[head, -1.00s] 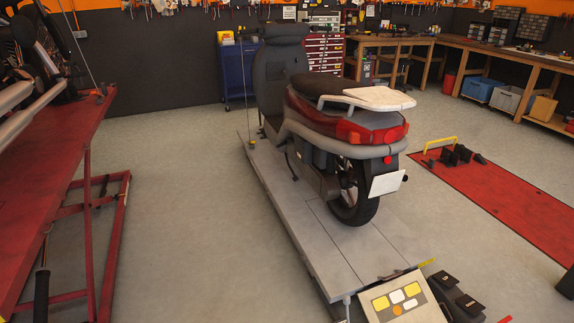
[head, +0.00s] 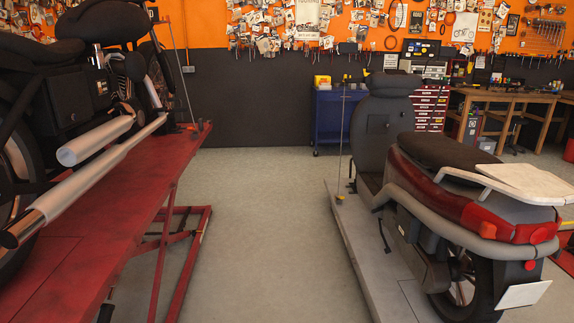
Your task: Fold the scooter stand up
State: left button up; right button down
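The scooter (head: 455,205), red and grey with a dark seat, stands upright on a low grey lift platform (head: 350,230) at the right of the head view. Its rear wheel (head: 465,285) and white plate face me at the lower right. A thin dark part (head: 384,236) hangs at the scooter's left side near the footboard; I cannot tell whether it is the stand. The underside is mostly hidden by the body. Neither of my grippers shows in the head view.
A raised red lift (head: 140,200) with a dark motorcycle (head: 85,80) fills the left side. Bare floor (head: 265,230) lies between the two lifts. A blue cabinet (head: 338,118), a red tool chest (head: 432,110) and wooden benches (head: 510,97) stand at the back.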

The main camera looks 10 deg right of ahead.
aim_at(387, 250)
jog(key=i, duration=2.05)
jog(key=i+j+z, duration=0.2)
jog(key=i+z, duration=0.3)
jog(key=i, duration=0.25)
jog(key=i+j+z, duration=0.45)
jog(key=i, duration=0.2)
jog(key=i+j+z, duration=0.5)
jog(key=j, duration=0.25)
jog(key=i+l, duration=0.05)
jog(key=i, duration=0.05)
